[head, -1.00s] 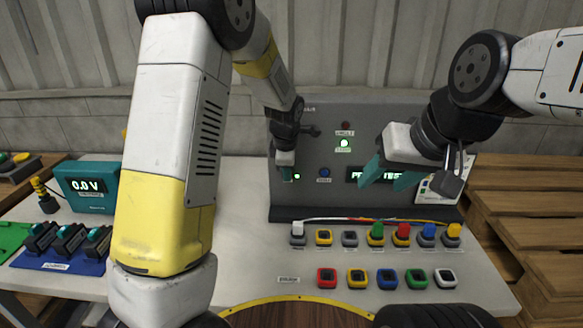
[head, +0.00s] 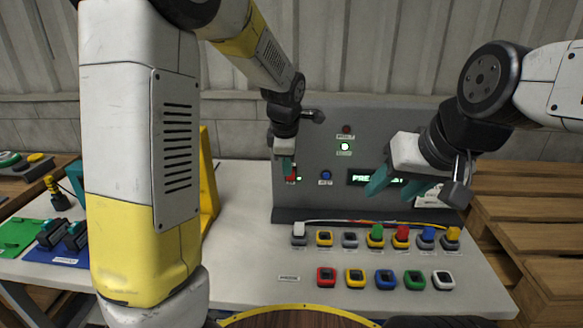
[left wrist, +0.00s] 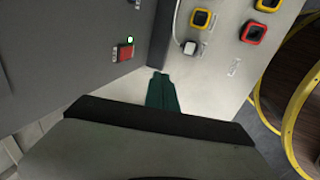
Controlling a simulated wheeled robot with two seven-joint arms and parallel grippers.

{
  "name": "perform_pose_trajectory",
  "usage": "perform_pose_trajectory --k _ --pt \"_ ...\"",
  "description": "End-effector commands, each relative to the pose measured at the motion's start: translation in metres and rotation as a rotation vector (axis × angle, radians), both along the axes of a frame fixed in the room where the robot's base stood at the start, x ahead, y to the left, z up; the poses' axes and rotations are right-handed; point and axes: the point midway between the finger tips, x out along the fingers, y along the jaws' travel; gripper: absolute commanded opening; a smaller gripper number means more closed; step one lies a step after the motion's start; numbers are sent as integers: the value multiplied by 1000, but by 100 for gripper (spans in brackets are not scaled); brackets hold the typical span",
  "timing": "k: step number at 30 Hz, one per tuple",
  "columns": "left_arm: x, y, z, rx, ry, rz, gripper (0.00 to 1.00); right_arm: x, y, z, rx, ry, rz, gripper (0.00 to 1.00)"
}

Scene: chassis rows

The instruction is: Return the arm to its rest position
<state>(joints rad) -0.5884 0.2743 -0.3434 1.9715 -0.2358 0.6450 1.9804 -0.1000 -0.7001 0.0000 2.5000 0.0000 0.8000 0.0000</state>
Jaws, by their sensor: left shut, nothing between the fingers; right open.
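My left gripper (head: 287,170) is shut and empty, with its teal fingers in front of the left side of the grey panel (head: 310,200). In the left wrist view the closed fingertips (left wrist: 160,76) point over the bench and are apart from the red switch (left wrist: 123,52). A green lamp (left wrist: 130,40) is lit beside that switch. The red switch also shows just below the fingers in the head view (head: 291,179). My right gripper (head: 392,190) is open and empty in front of the panel's display (head: 360,178), covering part of its text.
Two rows of coloured sockets, including a red one (head: 326,277), sit on the white bench (head: 240,250) below the panel, several with plugs. A yellow stand (head: 209,185) is partly behind my left arm. Wooden pallets (head: 530,200) stand at right.

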Motion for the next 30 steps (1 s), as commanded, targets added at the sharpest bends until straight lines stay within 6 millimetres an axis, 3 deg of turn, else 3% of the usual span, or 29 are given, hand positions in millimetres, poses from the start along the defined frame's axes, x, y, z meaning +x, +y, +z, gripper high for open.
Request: perform_pose_trajectory --k 13,17,20,24,30 --pt "-3 1 5 0 -1 -9 0 0 0 0 0 0 0 52" --pt "-18 12 20 -1 -9 -100 0 0 0 0 0 0 0 52" --pt "-43 28 41 8 -31 -259 0 0 0 0 0 0 0 52" --pt "-92 51 72 59 -95 -559 0 0 0 0 0 0 0 52" --pt "-166 73 100 216 -217 -987 0 0 0 0 0 0 0 52"
